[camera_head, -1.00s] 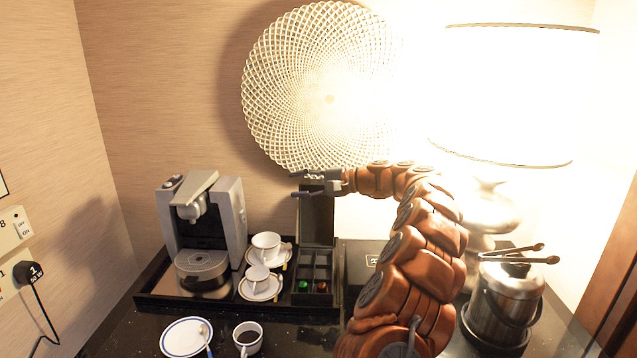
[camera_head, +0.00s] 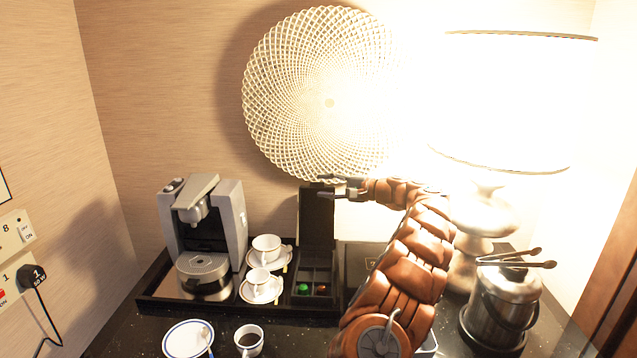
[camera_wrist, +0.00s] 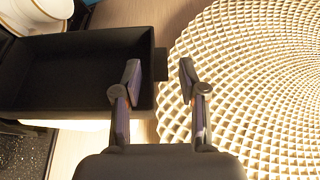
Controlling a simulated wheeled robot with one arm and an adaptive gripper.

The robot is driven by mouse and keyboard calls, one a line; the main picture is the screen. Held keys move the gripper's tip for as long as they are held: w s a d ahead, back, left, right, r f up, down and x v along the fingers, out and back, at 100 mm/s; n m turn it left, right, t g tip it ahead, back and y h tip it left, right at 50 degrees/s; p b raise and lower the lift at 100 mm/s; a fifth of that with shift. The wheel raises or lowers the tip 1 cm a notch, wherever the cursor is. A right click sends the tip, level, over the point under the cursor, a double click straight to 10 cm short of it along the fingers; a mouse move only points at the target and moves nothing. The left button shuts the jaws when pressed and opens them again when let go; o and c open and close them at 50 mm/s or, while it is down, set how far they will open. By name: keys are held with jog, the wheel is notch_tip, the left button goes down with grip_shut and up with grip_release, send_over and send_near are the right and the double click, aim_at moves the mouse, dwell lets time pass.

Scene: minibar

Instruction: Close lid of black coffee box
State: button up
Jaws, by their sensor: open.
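The black coffee box (camera_head: 333,275) stands on the black tray with its lid (camera_head: 317,222) raised upright at the back. Its open compartments hold a green and a reddish capsule. My gripper (camera_head: 322,187) is open and empty at the top end of the raised lid. In the wrist view, my gripper (camera_wrist: 159,75) has its two fingers apart. The hollow black lid (camera_wrist: 70,75) fills the left there, and the left finger overlaps its end edge. I cannot tell whether they touch.
A coffee machine (camera_head: 205,230) and two cups on saucers (camera_head: 262,284) stand left of the box. A woven round decoration (camera_head: 300,90) hangs behind my gripper. A lamp (camera_head: 485,215) and a steel ice bucket (camera_head: 503,305) with tongs stand at the right.

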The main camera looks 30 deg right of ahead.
jog(key=shift+p+x, duration=0.3)
jog(key=shift+x, duration=1)
jog(key=shift+c, duration=0.2)
grip_shut()
jog(key=shift+r, duration=0.1)
